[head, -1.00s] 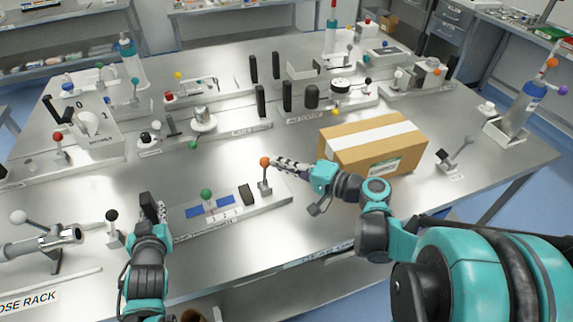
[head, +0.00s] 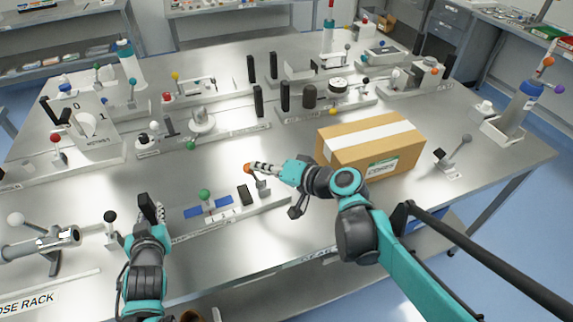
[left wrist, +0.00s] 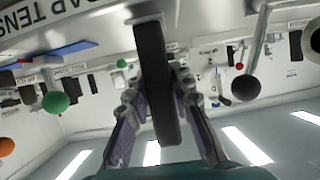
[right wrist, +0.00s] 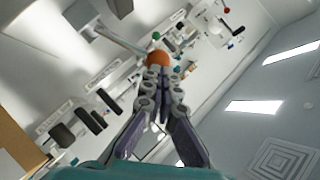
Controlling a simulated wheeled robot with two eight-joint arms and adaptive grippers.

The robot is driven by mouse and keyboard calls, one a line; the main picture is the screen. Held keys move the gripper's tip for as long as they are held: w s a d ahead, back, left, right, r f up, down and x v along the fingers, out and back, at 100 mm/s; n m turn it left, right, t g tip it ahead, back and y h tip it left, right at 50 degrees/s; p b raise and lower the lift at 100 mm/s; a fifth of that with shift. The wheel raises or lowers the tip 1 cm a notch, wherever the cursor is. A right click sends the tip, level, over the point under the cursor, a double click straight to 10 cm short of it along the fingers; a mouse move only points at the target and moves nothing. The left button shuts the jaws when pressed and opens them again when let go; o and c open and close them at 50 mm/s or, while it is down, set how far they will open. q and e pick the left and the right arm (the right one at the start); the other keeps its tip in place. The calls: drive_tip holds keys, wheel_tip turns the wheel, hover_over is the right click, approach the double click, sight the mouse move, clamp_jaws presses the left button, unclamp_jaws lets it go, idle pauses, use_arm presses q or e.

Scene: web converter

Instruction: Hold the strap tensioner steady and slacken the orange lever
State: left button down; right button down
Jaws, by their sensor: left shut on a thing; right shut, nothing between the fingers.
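The strap tensioner (head: 236,220) is a low pale base near the table's front edge, with a blue strap, a green knob and a black block. Its orange lever (head: 247,169) is a grey rod with an orange ball, tilted left over the base's right end. My left gripper (head: 150,208) is shut on the black upright handle (left wrist: 158,80) at the left end. My right gripper (head: 254,169) is shut and empty, its fingertips against or just beside the orange ball (right wrist: 158,60) from the right. Whether they touch, I cannot tell.
A cardboard box (head: 370,150) stands right of and behind my right gripper. A black-knobbed lever (head: 110,228) and a metal clamp (head: 50,240) stand left of my left gripper. Several other fixtures line the back. Bare table lies behind the tensioner.

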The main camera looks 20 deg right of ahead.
use_arm(q)
drive_tip(key=shift+s+f, duration=0.2)
drive_tip(key=shift+f, duration=0.15)
use_arm(e)
drive_tip(key=w+d+v, duration=0.1)
drive_tip(key=d+v, duration=0.1)
drive_tip(key=v, duration=1.1)
drive_tip(key=shift+w+r, duration=0.35)
drive_tip(key=shift+w, duration=0.05)
use_arm(q)
drive_tip(key=shift+w+r+p, duration=0.2)
drive_tip(key=shift+r+p, duration=0.15)
use_arm(e)
drive_tip(key=shift+w+d+r, duration=0.15)
drive_tip(key=shift+r, duration=0.1)
use_arm(q)
drive_tip(key=c, duration=1.3)
unclamp_jaws()
drive_tip(key=shift+o, duration=0.2)
drive_tip(key=shift+r, duration=0.1)
drive_tip(key=v, duration=1.2)
